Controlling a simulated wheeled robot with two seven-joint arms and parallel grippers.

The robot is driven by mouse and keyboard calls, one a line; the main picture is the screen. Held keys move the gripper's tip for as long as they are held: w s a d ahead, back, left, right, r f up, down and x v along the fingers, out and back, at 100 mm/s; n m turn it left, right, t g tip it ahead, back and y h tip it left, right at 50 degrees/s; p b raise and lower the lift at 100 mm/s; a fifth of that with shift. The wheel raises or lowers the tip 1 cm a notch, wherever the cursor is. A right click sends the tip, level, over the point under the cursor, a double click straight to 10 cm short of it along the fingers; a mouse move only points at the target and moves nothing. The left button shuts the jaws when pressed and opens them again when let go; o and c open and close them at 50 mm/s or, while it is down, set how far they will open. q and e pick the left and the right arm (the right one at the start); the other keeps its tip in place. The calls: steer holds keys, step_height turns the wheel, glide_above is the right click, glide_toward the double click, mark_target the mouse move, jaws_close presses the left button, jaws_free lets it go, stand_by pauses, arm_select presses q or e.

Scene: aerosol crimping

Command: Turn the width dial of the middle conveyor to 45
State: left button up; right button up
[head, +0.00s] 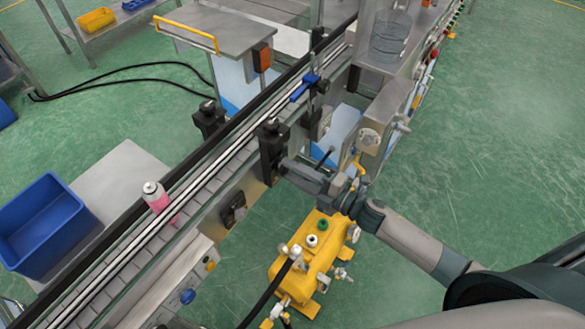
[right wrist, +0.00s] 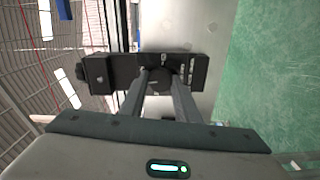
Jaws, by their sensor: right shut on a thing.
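The middle conveyor (head: 215,175) runs diagonally across the head view, with a black width-adjuster block (head: 271,143) on its near side. My right gripper (head: 289,167) reaches this block from the right. In the right wrist view the two fingers of the right gripper (right wrist: 162,82) are shut on the round dark width dial (right wrist: 160,76) at the middle of the black block (right wrist: 99,73). Pale markings show on the block right of the dial, too small to read. The head view does not show the dial's face clearly. My left gripper is not in view.
A pink and white can (head: 157,198) stands on the conveyor at left, near a blue bin (head: 45,225). A yellow pump unit (head: 300,258) stands on the floor below my right arm. A second black block (head: 209,118) is on the belt's far side.

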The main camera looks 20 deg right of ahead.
steer(key=m+p, duration=0.1)
steer(key=m, duration=0.4)
steer(key=shift+f, duration=0.1)
stand_by(0.3)
steer(key=o, duration=1)
steer(key=shift+o, duration=0.2)
steer(key=shift+s+d, duration=0.45)
steer(key=shift+s, duration=0.1)
steer(key=b+v, duration=0.5)
steer(key=v, duration=1.1)
